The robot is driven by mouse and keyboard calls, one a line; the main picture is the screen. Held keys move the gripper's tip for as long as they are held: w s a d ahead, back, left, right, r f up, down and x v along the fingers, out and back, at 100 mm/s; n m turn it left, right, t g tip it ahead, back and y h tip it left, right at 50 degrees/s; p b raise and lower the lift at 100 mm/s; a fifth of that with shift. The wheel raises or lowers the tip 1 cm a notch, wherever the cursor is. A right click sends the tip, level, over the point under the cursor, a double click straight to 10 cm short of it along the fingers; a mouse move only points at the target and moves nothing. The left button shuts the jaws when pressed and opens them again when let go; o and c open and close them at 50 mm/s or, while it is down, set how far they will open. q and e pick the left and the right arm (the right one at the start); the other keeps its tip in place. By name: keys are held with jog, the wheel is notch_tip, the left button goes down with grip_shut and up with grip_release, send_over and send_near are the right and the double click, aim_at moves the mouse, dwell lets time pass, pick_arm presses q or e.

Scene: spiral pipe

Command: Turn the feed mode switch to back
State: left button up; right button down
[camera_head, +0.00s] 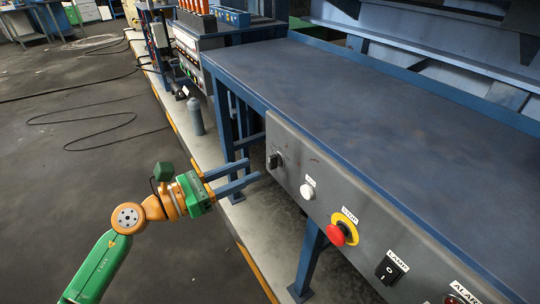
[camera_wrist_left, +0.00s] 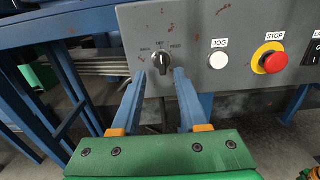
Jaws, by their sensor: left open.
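The feed mode switch (camera_head: 275,160) is a dark rotary knob at the left end of the grey control panel. In the left wrist view the switch (camera_wrist_left: 161,63) sits under small labels, left, middle and right, too small to read surely. Its handle looks roughly upright, toward the middle label. My left gripper (camera_head: 252,169) is open and empty, its two blue fingers pointing at the panel just short of the knob. In the left wrist view the knob shows between and beyond the fingertips (camera_wrist_left: 160,77), apart from both.
The panel (camera_head: 320,192) also carries a white JOG button (camera_head: 307,192), a red STOP button (camera_head: 336,234) on a yellow ring and a black LAMP rocker switch (camera_head: 388,271). A blue-framed bench (camera_head: 400,100) stands above. A grey bottle (camera_head: 195,116) stands behind my gripper.

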aim_at(269, 160)
pick_arm(q)
jog(key=x, duration=0.4)
jog(key=shift+s+d+r, duration=0.15)
jog(key=shift+d+r, duration=0.05)
jog(key=shift+r, duration=0.05)
jog(key=shift+d+f, duration=0.15)
grip_shut()
pick_arm(e)
jog(key=shift+s+r, duration=0.25)
jog(key=shift+r, duration=0.3)
pick_arm(q)
jog(key=shift+n+p, duration=0.4)
jog(key=shift+p, duration=0.05)
pick_arm(e)
jog(key=shift+r, duration=0.2)
pick_arm(q)
jog(key=n+p, duration=0.1)
jog(key=n, duration=0.1)
jog(key=n+p, duration=0.1)
jog(key=shift+w+n, duration=0.3)
jog(key=shift+n, duration=0.1)
jog(key=shift+w+n+p, duration=0.1)
jog(key=shift+n+p, duration=1.1)
jog(key=shift+n, duration=1.5)
pick_arm(e)
jog(key=shift+r, duration=2.2)
